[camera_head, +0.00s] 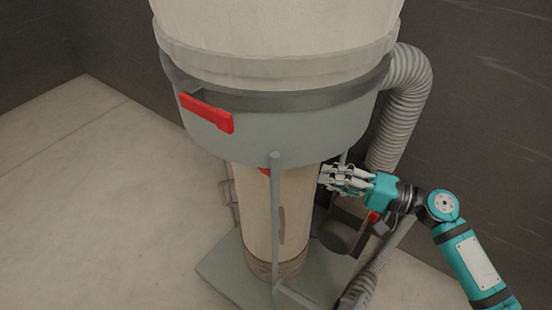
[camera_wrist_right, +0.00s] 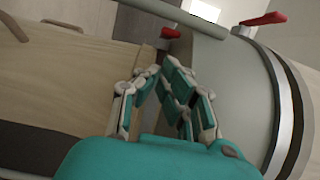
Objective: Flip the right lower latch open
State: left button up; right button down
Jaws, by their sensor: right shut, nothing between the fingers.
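The machine has a grey-green drum (camera_head: 240,128) with a pale bag column (camera_head: 261,215) below it. A small red latch (camera_head: 264,171) shows partly under the drum's lower rim, mostly hidden by the drum. It likely matches the red latch (camera_wrist_right: 170,33) just beyond my fingertips in the wrist view. I cannot tell for certain which latch is the right lower one. My right gripper (camera_head: 324,178) is shut and empty, just below the drum on its right side. In the wrist view its fingertips (camera_wrist_right: 163,66) meet, apart from the latch. My left gripper is out of view.
A larger red latch (camera_head: 207,113) sits on the drum's band. A ribbed hose (camera_head: 406,80) runs down the right side. A thin grey post (camera_head: 276,215) stands in front of the column on the base plate (camera_head: 225,272). Free floor lies to the left.

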jog(key=p+x, duration=0.3)
jog(key=x, duration=0.5)
jog(key=shift+w+a+r, duration=0.1)
jog(key=shift+a+r, duration=0.05)
jog(key=shift+a, duration=0.1)
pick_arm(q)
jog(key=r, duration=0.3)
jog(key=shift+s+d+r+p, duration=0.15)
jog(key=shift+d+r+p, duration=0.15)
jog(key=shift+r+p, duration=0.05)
pick_arm(e)
jog(key=shift+w+a, duration=0.25)
jog(key=shift+a, duration=0.35)
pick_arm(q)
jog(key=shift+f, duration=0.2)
pick_arm(e)
jog(key=shift+s+a, duration=0.25)
jog(key=shift+s, duration=0.55)
